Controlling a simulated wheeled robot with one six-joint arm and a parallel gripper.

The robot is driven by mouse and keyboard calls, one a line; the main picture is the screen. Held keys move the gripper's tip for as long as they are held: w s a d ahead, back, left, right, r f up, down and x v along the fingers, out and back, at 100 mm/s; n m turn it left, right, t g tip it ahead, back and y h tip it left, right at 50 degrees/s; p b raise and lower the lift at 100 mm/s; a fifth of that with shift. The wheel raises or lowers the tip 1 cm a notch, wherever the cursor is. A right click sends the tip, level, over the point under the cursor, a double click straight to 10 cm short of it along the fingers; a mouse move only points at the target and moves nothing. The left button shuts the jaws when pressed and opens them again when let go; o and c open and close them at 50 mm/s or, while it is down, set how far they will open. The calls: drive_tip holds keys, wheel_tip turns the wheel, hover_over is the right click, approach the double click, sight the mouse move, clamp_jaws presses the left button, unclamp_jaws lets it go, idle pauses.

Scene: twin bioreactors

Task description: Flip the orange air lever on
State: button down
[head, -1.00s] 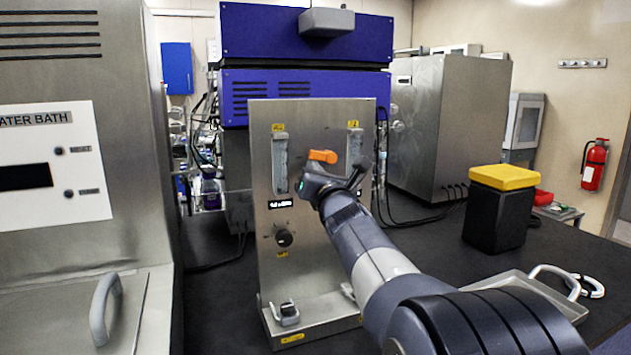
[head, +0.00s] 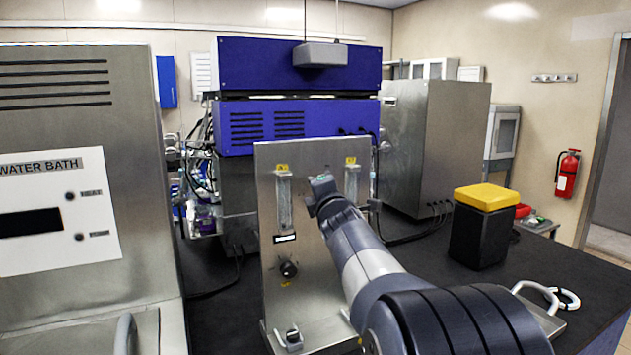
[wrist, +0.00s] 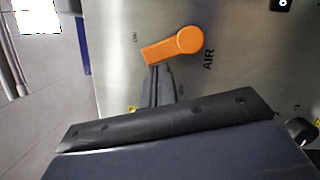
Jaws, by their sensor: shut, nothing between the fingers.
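The orange air lever (wrist: 172,45) is on the metal panel in the wrist view, beside the printed word AIR. Its round hub is at the right and its handle points left and slightly down in that picture. Small marks sit near the lever; I cannot read them surely. My gripper (wrist: 154,72) is shut and empty, its fingertips right at the lower edge of the handle's free end. I cannot tell whether they touch. In the head view my gripper (head: 322,183) is in front of the upper panel (head: 325,270) and hides the lever.
Two flow tubes, left (head: 284,203) and right (head: 352,180), flank my gripper on the panel. A black knob (head: 289,269) is below. The water bath (head: 75,120) stands at left. A black container with a yellow lid (head: 486,197) stands at right on the dark bench.

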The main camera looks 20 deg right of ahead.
drive_tip(key=m+p, duration=0.1)
drive_tip(key=d+r+m+p, duration=0.1)
drive_tip(key=p, duration=0.1)
drive_tip(key=shift+r+m+g, duration=0.15)
drive_tip(key=shift+m+g, duration=0.15)
drive_tip(key=shift+m, duration=0.1)
drive_tip(key=shift+d, duration=0.15)
idle(0.5)
